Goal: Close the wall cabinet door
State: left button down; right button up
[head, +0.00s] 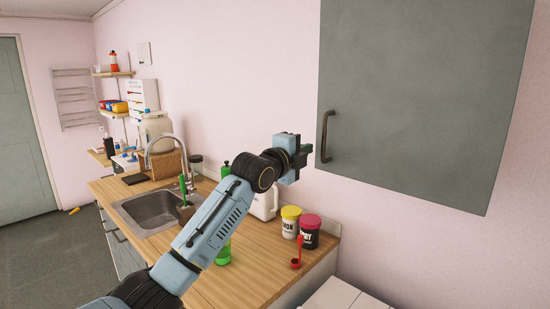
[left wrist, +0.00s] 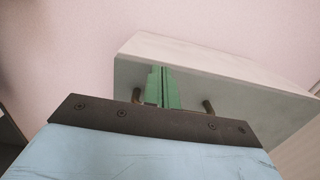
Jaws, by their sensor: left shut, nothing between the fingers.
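The wall cabinet door (head: 425,100) is a flat grey-green panel at the upper right of the head view. Its dark curved handle (head: 326,136) is near the lower left corner. In the left wrist view the door face (left wrist: 240,117) meets a pale cabinet panel (left wrist: 215,65), and I see no clear gap between them. My left gripper (head: 304,152) is shut and empty, just left of the handle in the head view. Its green fingers (left wrist: 162,88) show between the two handle ends in the wrist view. Whether they touch the door or handle is unclear. My right gripper is out of view.
Below is a wooden counter (head: 225,283) with a sink (head: 150,209), a green bottle (head: 223,250), a yellow-lidded jar (head: 290,222) and a red-lidded jar (head: 310,232). Shelves hang on the far wall.

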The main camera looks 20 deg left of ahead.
pick_arm(q)
jog(key=b+v, duration=0.2)
jog(key=v, duration=1)
jog(key=shift+a, duration=0.4)
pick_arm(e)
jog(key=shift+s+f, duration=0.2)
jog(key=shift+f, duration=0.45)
